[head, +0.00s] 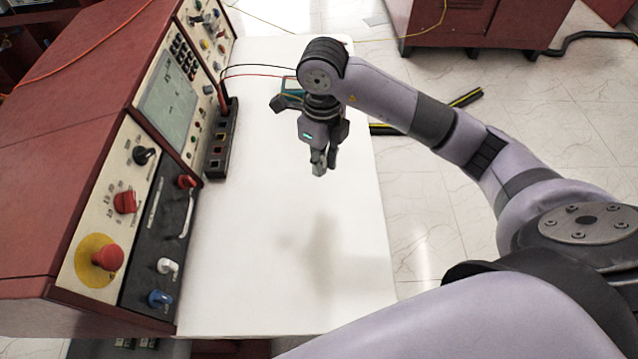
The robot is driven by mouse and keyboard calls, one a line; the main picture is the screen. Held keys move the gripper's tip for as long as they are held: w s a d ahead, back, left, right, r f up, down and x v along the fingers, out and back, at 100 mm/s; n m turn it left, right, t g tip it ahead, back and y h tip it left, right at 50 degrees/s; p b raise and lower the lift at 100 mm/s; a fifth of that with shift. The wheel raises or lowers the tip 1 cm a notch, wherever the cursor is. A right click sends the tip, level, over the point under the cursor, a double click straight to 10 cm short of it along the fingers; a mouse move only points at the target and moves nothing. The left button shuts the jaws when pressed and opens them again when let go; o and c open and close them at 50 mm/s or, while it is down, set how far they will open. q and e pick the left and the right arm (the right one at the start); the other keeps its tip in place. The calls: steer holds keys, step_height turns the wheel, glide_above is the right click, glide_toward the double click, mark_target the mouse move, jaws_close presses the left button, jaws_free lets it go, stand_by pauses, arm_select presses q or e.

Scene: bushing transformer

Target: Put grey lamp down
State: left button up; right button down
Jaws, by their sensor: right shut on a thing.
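My right gripper (320,157) points down above the white tabletop (270,240), near its right side. It is shut on a small grey thing, which I take to be the grey lamp (318,169). Only a little of the lamp shows at the fingertips, and its shape is hard to make out. A soft shadow on the tabletop lies below and apart from the gripper. My left gripper is not in view.
A red control console (75,130) with knobs and a screen stands along the table's left side. A black socket strip (222,140) lies beside it. A teal device (291,90) with wires is partly hidden behind my gripper. The table's front and middle are clear.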

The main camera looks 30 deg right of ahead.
mark_target(321, 199)
step_height(321, 199, down, 11)
stand_by(0.4)
steer(key=shift+f, duration=0.2)
steer(key=c, duration=1.5)
jaws_free()
steer(key=shift+c, duration=0.2)
steer(key=shift+r, duration=0.1)
step_height(321, 199, up, 12)
steer(key=shift+r+b, duration=0.15)
steer(key=shift+b, duration=0.15)
